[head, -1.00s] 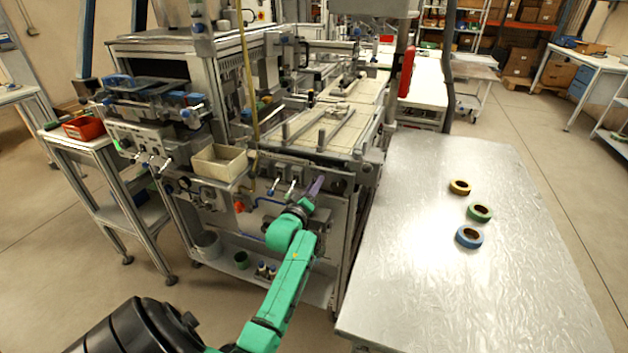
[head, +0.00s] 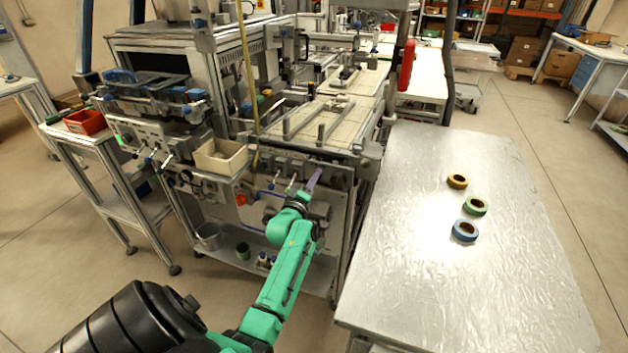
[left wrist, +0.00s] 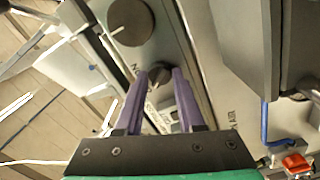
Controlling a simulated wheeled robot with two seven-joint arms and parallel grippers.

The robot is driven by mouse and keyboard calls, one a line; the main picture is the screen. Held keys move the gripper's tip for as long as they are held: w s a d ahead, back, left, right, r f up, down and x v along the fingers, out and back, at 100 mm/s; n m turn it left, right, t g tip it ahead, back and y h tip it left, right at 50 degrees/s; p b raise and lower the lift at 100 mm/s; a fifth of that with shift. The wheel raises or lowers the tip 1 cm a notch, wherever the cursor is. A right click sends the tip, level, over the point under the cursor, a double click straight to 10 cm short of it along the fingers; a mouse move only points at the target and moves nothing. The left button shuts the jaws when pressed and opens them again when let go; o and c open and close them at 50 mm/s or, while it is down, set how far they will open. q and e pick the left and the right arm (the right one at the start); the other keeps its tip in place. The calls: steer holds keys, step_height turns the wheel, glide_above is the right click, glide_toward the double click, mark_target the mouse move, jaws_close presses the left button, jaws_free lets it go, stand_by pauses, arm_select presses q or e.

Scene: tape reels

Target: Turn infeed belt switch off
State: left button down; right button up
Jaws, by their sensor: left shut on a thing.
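The infeed belt switch appears as a small dark rotary knob (left wrist: 160,80) on the machine's grey front panel in the left wrist view. Its label beside it is mostly hidden by my fingers. My left gripper (left wrist: 159,74) has its purple fingers on both sides of this knob, shut on it. In the head view, my left gripper (head: 314,177) is at the upper right of the machine's front panel; there the knob is hidden behind the fingers. My right gripper is not in view.
A larger round black knob (left wrist: 130,22) sits close to the switch. An orange-red button (left wrist: 296,163) is at lower right of the wrist view. A cream bin (head: 220,158) hangs left of my gripper. A metal table (head: 420,250) with yellow, green and blue tape reels stands right.

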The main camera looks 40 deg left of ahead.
arm_select(q)
steer(key=c, duration=0.5)
jaws_free()
steer(key=b+v, duration=0.1)
steer(key=v, duration=1.3)
steer(key=shift+s+d, duration=0.2)
steer(key=shift+s, duration=0.1)
